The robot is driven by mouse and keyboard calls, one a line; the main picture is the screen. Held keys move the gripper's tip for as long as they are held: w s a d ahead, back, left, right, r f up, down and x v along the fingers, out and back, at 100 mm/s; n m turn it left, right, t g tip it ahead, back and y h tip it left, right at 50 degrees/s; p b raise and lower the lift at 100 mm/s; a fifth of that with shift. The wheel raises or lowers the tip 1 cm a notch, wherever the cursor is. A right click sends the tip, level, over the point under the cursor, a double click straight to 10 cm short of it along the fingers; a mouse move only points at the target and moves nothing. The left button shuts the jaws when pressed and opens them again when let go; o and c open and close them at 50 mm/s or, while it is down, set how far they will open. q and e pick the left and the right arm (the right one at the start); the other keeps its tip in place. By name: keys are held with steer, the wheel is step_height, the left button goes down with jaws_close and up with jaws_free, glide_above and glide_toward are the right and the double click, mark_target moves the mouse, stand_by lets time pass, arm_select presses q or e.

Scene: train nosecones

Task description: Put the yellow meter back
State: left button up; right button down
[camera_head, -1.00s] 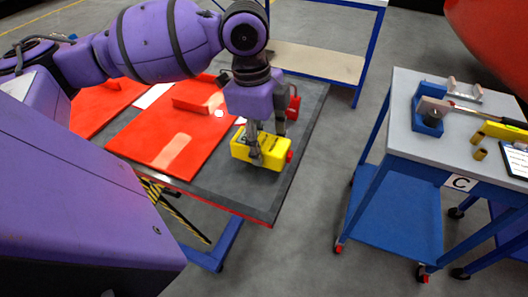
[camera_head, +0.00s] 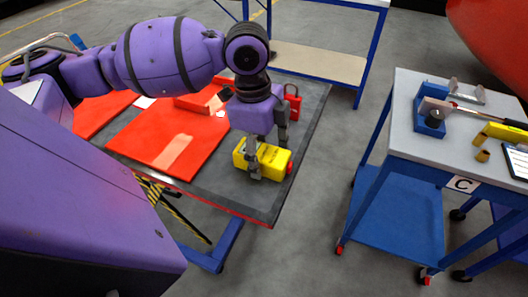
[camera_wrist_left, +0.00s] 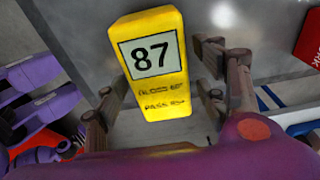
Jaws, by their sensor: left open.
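The yellow meter (camera_head: 271,158) lies on the grey table top near its right edge, with a small red part at its right end. In the left wrist view the meter (camera_wrist_left: 164,91) shows a white display reading 87. My left gripper (camera_head: 267,150) is above it, pointing down, with its fingers on either side of the meter. In the left wrist view the fingers of my left gripper (camera_wrist_left: 160,100) stand apart, with gaps visible beside the meter. My right gripper is not in view.
Red panels (camera_head: 168,140) cover the left of the grey table (camera_head: 225,192). A red padlock-shaped piece (camera_head: 293,103) stands behind the meter. A grey-topped blue cart (camera_head: 405,140) at right holds a blue holder (camera_head: 428,123), yellow pieces and a clipboard. Floor separates them.

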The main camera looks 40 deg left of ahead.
mark_target(258, 150)
arm_select(q)
steer(key=shift+r, duration=0.15)
step_height(258, 150, up, 12)
steer(key=a+p, duration=0.1)
steer(key=shift+s+a, duration=0.15)
steer(key=shift+a, duration=0.05)
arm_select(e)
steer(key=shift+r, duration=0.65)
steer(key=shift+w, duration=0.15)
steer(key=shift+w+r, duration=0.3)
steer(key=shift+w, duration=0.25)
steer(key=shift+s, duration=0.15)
